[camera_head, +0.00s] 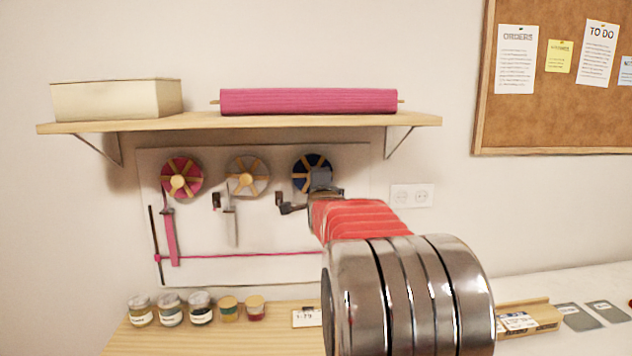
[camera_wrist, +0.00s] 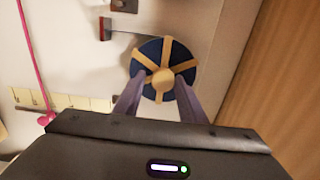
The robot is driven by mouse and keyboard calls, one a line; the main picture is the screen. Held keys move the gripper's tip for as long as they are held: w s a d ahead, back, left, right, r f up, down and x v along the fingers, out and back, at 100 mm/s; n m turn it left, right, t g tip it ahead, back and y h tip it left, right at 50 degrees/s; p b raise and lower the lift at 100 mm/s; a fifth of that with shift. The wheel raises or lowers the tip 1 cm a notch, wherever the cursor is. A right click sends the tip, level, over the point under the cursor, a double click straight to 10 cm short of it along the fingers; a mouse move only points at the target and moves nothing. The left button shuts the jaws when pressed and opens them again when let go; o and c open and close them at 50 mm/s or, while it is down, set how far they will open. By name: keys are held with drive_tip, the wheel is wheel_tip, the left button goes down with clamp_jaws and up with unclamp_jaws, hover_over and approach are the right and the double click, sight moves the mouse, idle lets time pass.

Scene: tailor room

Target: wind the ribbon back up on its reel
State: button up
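Three spoked reels hang in a row on a pale wall board (camera_head: 200,225): a pink reel (camera_head: 182,165), a white-grey reel (camera_head: 240,165) and a dark blue reel (camera_head: 302,163). A pink ribbon tail (camera_head: 171,238) hangs under the pink reel, and a pale tail (camera_head: 231,228) hangs under the grey one. No loose blue tail shows. My gripper (camera_head: 320,180) is in front of the blue reel and partly hides it. In the wrist view, the open fingers (camera_wrist: 159,92) point at the blue reel (camera_wrist: 180,67), either side of its tan hub (camera_wrist: 163,81). Contact cannot be told.
A wooden shelf (camera_head: 200,122) above the reels holds a cream box (camera_head: 105,100) and a pink fabric roll (camera_head: 310,101). A pink cord (camera_head: 240,255) crosses the lower board. Jars (camera_head: 200,309) stand below. A socket (camera_head: 411,195) is to the right.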

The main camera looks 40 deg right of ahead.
drive_tip(key=shift+o, duration=1.1)
drive_tip(key=shift+r, duration=0.1)
drive_tip(key=shift+a, duration=0.15)
drive_tip(key=v, duration=1.3)
drive_tip(key=shift+s, duration=0.35)
